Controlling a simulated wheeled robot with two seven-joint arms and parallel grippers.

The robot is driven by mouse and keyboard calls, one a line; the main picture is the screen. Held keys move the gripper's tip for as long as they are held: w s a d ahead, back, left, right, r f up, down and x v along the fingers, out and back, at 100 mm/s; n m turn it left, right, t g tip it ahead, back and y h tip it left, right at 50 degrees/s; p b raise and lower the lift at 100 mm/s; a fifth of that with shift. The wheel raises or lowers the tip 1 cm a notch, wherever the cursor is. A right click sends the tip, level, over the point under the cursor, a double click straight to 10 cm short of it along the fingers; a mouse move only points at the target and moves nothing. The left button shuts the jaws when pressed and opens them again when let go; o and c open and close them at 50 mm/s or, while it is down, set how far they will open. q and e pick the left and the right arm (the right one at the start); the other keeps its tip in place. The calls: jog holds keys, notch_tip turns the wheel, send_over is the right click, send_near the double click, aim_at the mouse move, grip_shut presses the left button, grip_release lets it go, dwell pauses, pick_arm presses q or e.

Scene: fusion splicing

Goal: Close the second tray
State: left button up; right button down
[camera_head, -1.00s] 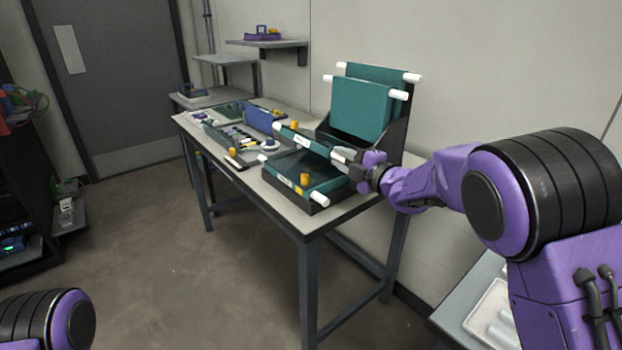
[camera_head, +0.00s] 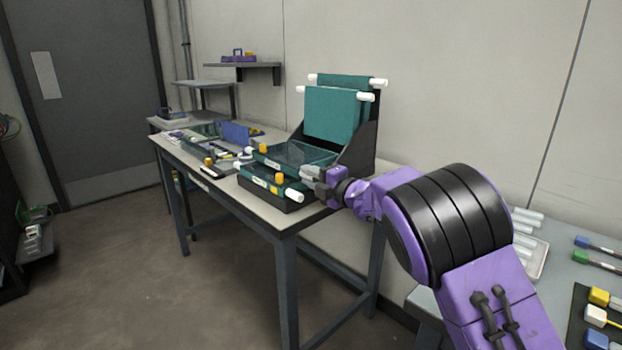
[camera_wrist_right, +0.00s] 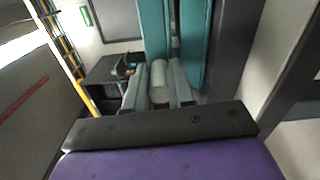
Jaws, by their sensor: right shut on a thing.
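A stack of teal trays with white end knobs stands in a dark holder (camera_head: 362,148) on the table. Two trays (camera_head: 335,115) stand upright at the back. A lower tray (camera_head: 265,184) lies flat at the front, and the second tray (camera_head: 295,153) lies above it, close to level. My right gripper (camera_head: 318,180) is at the front right corner of this second tray. In the right wrist view its fingers (camera_wrist_right: 158,90) are shut on a white knob (camera_wrist_right: 158,75), with teal tray edges (camera_wrist_right: 195,40) beyond. Whether the second tray touches the lower one is hidden. My left gripper is out of view.
Left of the stack, the table (camera_head: 225,193) holds a blue panel (camera_head: 236,133), small parts and yellow knobs. A wall shelf (camera_head: 245,65) is behind. Another table (camera_head: 570,255) with tools and vials is at right. The floor (camera_head: 150,290) in front is clear.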

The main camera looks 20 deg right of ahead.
jog(key=shift+f, duration=0.25)
jog(key=c, duration=1)
grip_release()
jog(key=shift+r, duration=0.1)
jog(key=v, duration=1)
jog(key=shift+s+b, duration=0.3)
jog(key=shift+b, duration=0.05)
